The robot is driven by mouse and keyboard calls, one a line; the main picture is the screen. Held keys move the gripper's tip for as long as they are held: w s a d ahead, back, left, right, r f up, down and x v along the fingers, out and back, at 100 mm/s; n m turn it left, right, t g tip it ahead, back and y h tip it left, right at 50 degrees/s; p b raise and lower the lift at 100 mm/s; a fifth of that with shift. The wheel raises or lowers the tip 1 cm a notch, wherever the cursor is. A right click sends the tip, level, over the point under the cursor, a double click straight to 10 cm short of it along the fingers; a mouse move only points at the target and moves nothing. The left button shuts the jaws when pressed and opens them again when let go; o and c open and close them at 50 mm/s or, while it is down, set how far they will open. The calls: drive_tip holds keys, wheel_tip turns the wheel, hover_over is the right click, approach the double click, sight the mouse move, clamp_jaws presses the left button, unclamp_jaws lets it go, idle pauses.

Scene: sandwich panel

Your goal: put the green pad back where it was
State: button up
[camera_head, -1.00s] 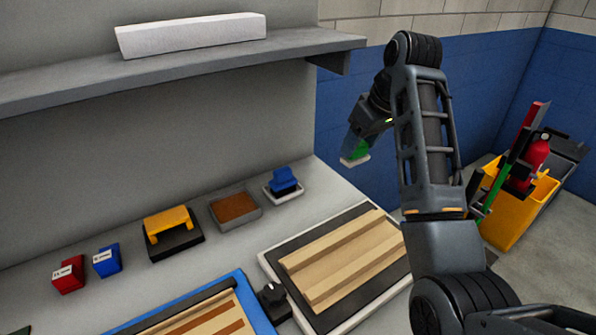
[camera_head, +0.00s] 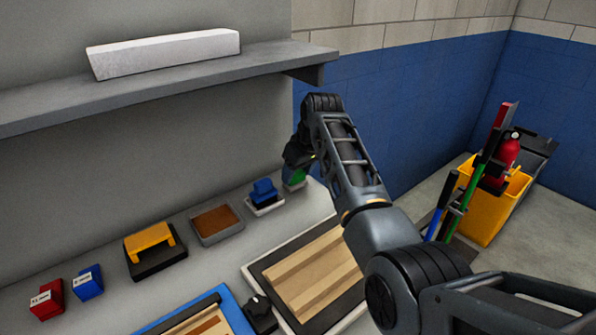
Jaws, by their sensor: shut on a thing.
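The green pad (camera_head: 297,176), with a pale underside, is small and partly hidden by my arm. My gripper (camera_head: 298,168) is shut on it, at the far right end of the counter. The pad is just right of the blue-handled block (camera_head: 264,190) on its light tray. I cannot tell whether the pad touches the counter or hangs a little above it. The fingertips are mostly hidden.
A brown pad in a grey tray (camera_head: 217,223), a yellow-handled tool on a black base (camera_head: 150,249) and red (camera_head: 46,299) and blue (camera_head: 88,282) boxes line the counter. A framed wooden panel (camera_head: 308,280) lies in front. A shelf (camera_head: 180,83) overhangs behind.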

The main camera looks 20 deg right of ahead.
drive_tip(key=shift+f, duration=0.3)
drive_tip(key=shift+f, duration=0.1)
drive_tip(key=o, duration=1)
drive_tip(key=v, duration=1.2)
drive_tip(key=shift+d, duration=0.15)
